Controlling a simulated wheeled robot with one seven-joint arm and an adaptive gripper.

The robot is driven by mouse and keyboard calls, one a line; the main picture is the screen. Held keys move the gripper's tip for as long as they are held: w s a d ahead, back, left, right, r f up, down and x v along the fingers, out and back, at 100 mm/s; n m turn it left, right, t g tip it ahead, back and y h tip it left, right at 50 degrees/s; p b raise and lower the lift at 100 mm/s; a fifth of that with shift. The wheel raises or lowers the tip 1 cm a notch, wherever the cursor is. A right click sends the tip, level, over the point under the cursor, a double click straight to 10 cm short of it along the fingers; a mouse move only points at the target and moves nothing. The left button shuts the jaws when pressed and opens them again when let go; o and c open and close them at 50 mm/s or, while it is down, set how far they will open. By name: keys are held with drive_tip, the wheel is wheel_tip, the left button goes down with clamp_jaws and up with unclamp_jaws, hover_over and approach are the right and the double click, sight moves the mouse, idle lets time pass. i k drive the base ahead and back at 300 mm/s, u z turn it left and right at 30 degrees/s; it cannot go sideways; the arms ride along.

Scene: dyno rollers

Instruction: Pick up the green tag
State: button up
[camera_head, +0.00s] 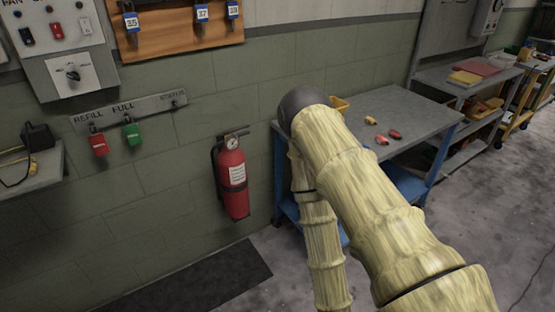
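The green tag (132,132) hangs from a hook on a grey wall strip (148,107), under the word "FULL". A red tag (98,143) hangs to its left, under the word "REFILL". My arm, in a pale yellowish cover, reaches up from the bottom right and folds back down at a dark elbow. Its lower part runs out of the picture at the bottom, right of the fire extinguisher. My gripper is not in view.
A red fire extinguisher (232,177) hangs on the wall right of the tags. A workbench (415,104) with several small red and yellow items stands behind my arm. A small shelf (40,170) juts out at the left. A dark mat (195,285) lies by the wall.

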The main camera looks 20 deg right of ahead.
sight(133, 134)
drive_tip(key=z, duration=0.25)
drive_tip(key=k, duration=0.7)
drive_tip(key=z, duration=0.7)
drive_tip(key=i, duration=1.2)
drive_tip(key=u, duration=0.9)
